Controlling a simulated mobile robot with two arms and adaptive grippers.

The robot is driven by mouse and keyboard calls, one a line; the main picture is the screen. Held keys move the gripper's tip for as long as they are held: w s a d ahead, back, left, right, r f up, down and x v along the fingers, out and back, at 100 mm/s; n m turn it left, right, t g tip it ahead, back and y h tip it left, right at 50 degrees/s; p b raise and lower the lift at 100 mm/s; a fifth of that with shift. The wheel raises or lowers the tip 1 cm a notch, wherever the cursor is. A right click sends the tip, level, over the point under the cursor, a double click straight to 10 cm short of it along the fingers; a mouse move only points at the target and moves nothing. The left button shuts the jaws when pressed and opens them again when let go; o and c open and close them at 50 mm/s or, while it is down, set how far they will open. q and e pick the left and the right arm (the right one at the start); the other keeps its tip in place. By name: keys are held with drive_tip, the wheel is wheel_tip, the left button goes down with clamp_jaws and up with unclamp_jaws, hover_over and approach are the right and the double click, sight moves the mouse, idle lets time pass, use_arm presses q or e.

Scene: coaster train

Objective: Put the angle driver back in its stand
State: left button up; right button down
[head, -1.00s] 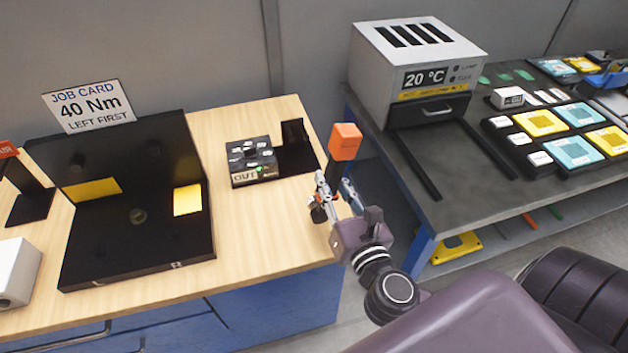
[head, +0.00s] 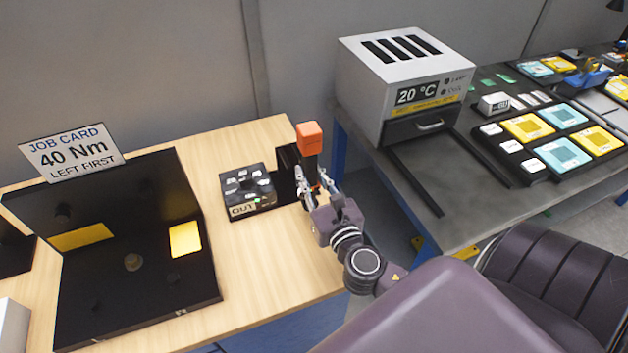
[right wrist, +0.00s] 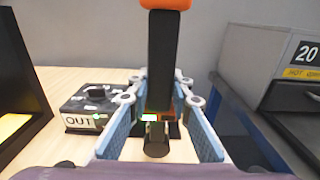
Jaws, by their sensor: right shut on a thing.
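My right gripper (head: 312,182) is shut on the angle driver (head: 309,138), a black tool with an orange end. It holds the driver about upright, orange end up, close to the black stand (head: 287,157) at the table's right edge. The driver and gripper partly hide the stand. In the right wrist view the driver's black body (right wrist: 162,55) stands between the gripper's fingers (right wrist: 160,95), with a small green light low on it. Whether the driver touches the stand cannot be told. My left gripper is not in view.
A black box marked OUT (head: 247,190) sits left of the stand. A black fixture (head: 140,300) with yellow patches and a job card (head: 70,152) fill the table's left. A grey oven (head: 405,75) stands on the bench to the right. Bare wood (head: 270,250) lies in front of the stand.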

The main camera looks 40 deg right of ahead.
drive_tip(key=shift+w+d+r, duration=0.15)
drive_tip(key=shift+w+r, duration=0.15)
drive_tip(key=shift+w, duration=0.5)
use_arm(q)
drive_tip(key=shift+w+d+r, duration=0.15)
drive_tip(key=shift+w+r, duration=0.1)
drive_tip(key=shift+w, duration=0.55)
use_arm(e)
drive_tip(key=shift+d, duration=0.1)
drive_tip(key=shift+r+p, duration=0.1)
drive_tip(key=shift+p, duration=0.2)
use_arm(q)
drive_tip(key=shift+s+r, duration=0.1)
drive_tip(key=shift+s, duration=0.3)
